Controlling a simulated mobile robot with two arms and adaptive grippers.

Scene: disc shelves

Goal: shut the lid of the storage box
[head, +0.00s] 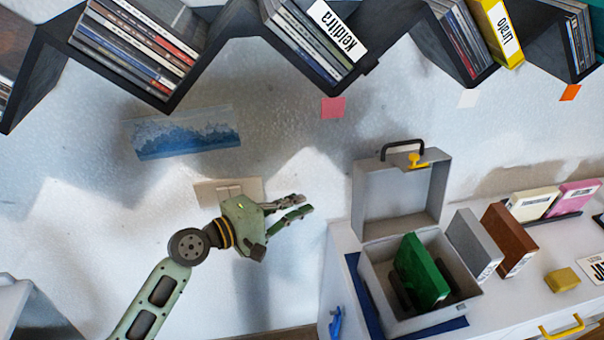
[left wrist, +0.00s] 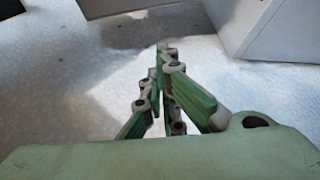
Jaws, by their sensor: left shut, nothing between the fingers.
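The grey storage box (head: 416,322) stands on the white cabinet top at the right of the head view. Its lid (head: 402,203) is up, standing open at the back, with a black handle (head: 403,146) and a yellow latch (head: 414,162). A green case (head: 421,271) stands tilted inside the box. My left gripper (head: 305,206) is in the air to the left of the lid, apart from it. Its fingers are shut and empty; they also show in the left wrist view (left wrist: 165,55). My right gripper is in neither view.
A grey case (head: 474,245) and a brown case (head: 508,241) stand right of the box. A yellow block (head: 562,280) lies farther right. A blue mat (head: 364,290) is under the box. Disc shelves (head: 215,35) hang above.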

